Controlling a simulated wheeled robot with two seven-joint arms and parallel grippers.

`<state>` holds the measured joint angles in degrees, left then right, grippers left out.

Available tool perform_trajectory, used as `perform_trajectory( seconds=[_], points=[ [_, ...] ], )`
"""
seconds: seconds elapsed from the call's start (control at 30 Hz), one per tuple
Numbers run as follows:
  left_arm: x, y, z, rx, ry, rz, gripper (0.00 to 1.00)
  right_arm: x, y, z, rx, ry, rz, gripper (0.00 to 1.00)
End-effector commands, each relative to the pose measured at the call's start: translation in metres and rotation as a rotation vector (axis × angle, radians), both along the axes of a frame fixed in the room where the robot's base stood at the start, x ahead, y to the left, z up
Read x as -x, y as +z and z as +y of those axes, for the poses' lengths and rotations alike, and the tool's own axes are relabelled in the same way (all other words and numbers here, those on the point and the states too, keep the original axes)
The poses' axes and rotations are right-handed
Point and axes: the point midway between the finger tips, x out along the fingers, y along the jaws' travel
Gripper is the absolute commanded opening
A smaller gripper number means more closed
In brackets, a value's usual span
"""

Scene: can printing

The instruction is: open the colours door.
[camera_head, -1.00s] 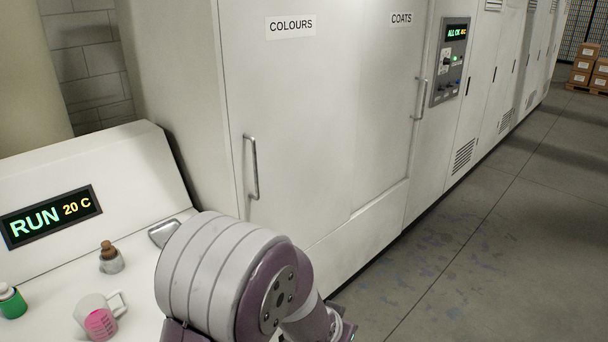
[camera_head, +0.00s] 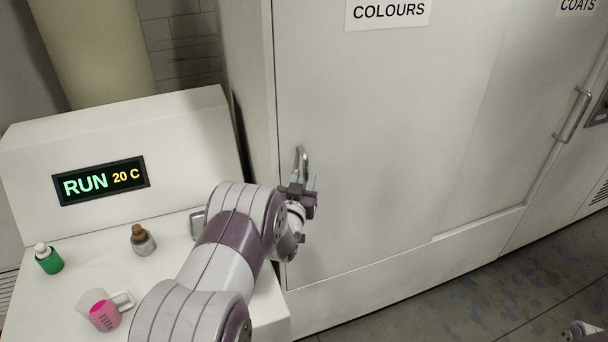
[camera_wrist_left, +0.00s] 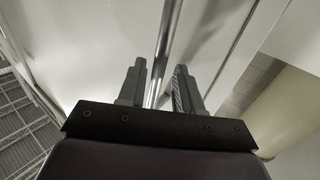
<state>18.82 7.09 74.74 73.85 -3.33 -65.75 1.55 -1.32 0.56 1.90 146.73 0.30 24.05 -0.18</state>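The colours door (camera_head: 390,140) is a pale panel under a COLOURS label (camera_head: 388,12); it looks shut. Its metal bar handle (camera_head: 302,160) stands upright near the door's left edge, with its lower part hidden by my gripper. My left gripper (camera_head: 298,186) is at the lower part of this handle. In the left wrist view, the handle bar (camera_wrist_left: 170,40) runs between the two fingers of my left gripper (camera_wrist_left: 161,72), which are apart with gaps beside the bar. A small part of my right arm (camera_head: 583,331) shows at the bottom right corner; its fingers cannot be made out.
The COATS door handle (camera_head: 573,114) is at right. Floor at lower right is clear.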

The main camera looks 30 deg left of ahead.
Motion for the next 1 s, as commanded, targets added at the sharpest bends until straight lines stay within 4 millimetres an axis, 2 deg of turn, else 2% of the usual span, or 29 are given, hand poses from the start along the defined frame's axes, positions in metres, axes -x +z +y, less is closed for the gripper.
perform_trajectory(
  seconds=[0.13,0.37,0.4,0.5,0.8,1.0],
  points=[
    [-0.007,0.0,0.002,0.0,0.0,0.0,0.34,0.0,0.002,0.0,0.0,0.0,0.0,0.43],
    [-0.008,-0.001,0.002,0.0,0.0,0.001,0.34,0.0,0.002,0.0,0.0,0.0,0.0,0.43],
    [-0.008,-0.001,0.002,0.0,0.0,0.001,0.31,0.0,0.002,0.0,0.0,0.0,0.0,0.43],
    [-0.008,-0.001,0.002,0.0,0.0,0.001,0.0,0.0,0.002,0.0,0.0,0.0,0.0,0.43],
    [-0.012,-0.002,-0.001,0.001,-0.001,0.0,0.0,0.0,-0.003,0.0,0.0,0.0,0.0,0.43],
    [-0.036,-0.006,-0.023,0.0,-0.006,-0.005,0.0,-0.001,-0.026,0.0,0.0,0.0,0.0,0.43]
  ],
)
